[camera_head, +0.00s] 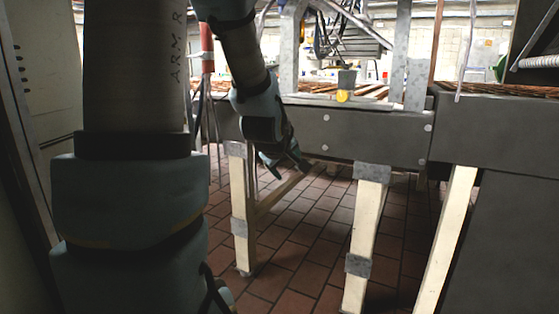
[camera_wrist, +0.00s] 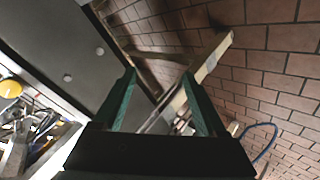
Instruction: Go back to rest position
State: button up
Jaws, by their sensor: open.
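My gripper (camera_head: 288,168) hangs from my arm near the middle of the head view, pointing down, in front of the dark side panel (camera_head: 370,133) of the conveyor table. In the wrist view my gripper (camera_wrist: 160,77) shows two green fingers spread apart with nothing between them. Past the fingers are the tiled floor and a pale table leg (camera_wrist: 208,66). The gap between the gripper and the table edge is hard to judge.
Pale wooden legs with grey brackets (camera_head: 366,225) carry the table. A yellow knob (camera_head: 343,96) sits on its top edge. A dark cabinet (camera_head: 505,240) stands at right, and a pale door (camera_head: 45,75) at left. Brick-red floor (camera_head: 292,275) lies open below.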

jog(key=s+a+f+m+g+y, duration=0.1)
jog(key=s+a+f+m+g, duration=0.35)
jog(key=s, duration=0.45)
jog(key=s+a+f+m+g+y, duration=0.2)
jog(key=s+a+f+m+g, duration=0.3)
jog(key=s, duration=0.4)
notch_tip(320, 180, up, 25)
jog(key=n+t+p, duration=0.1)
jog(key=p, duration=2.3)
jog(key=shift+w+a+p, duration=0.15)
jog(key=shift+w+p, duration=0.2)
jog(key=shift+w, duration=0.05)
